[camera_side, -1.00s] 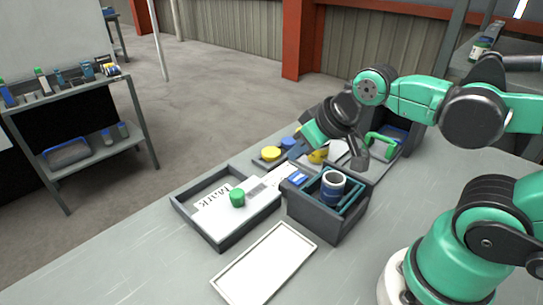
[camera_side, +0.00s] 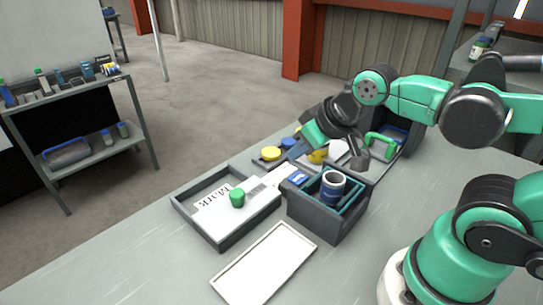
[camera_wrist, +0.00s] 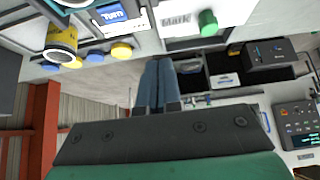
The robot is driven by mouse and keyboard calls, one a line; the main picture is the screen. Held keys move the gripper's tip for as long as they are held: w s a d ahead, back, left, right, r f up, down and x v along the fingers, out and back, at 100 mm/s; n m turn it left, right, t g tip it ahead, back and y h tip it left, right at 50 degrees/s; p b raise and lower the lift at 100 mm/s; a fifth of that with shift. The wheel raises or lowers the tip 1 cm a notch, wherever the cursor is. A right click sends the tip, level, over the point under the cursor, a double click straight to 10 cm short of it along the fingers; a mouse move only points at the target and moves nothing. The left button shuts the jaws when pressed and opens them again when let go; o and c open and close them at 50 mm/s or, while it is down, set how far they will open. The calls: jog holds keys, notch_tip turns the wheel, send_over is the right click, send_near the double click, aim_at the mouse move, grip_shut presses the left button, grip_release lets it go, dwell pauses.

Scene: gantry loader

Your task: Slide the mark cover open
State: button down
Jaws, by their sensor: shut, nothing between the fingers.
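The mark cover (camera_side: 218,213) is a flat white panel lettered "Mark" with a green knob (camera_side: 237,198) on top. It lies in a grey tray-like frame (camera_side: 224,244), with a grey gap showing at the tray's far left end. The cover also shows at the top of the wrist view (camera_wrist: 177,28), with its green knob (camera_wrist: 208,22). My gripper (camera_side: 358,162) is above the bench, right of and behind the cover, apart from it. Its fingers (camera_wrist: 160,65) are together and empty in the wrist view.
A dark box (camera_side: 312,222) holding a white and blue cup (camera_side: 332,186) stands between the cover and my arm. A shallow white tray (camera_side: 236,293) lies in front. Yellow (camera_side: 271,153) and blue discs lie behind. A green handle (camera_side: 380,143) stands near my gripper.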

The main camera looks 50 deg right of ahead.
dwell(0.3)
jog(key=c, duration=0.8)
grip_release()
jog(key=shift+w+a+r, duration=0.1)
jog(key=shift+w+a, duration=0.05)
jog(key=shift+c, duration=0.2)
jog(key=o, duration=0.4)
jog(key=w+g, duration=0.1)
jog(key=w+a+g, duration=0.1)
jog(key=w+a, duration=0.1)
jog(key=shift+a+r+m+g, duration=0.15)
jog(key=shift+r+m+g, duration=0.1)
jog(key=shift+m+g, duration=0.15)
jog(key=m+g, duration=0.1)
jog(key=g, duration=0.3)
send_over(236, 192)
jog(key=f, duration=0.3)
jog(key=shift+s+d+f, duration=0.1)
jog(key=shift+s+d, duration=0.05)
jog(key=shift+d, duration=0.05)
jog(key=shift+a+f, duration=0.2)
jog(key=shift+f, duration=2.8)
grip_shut()
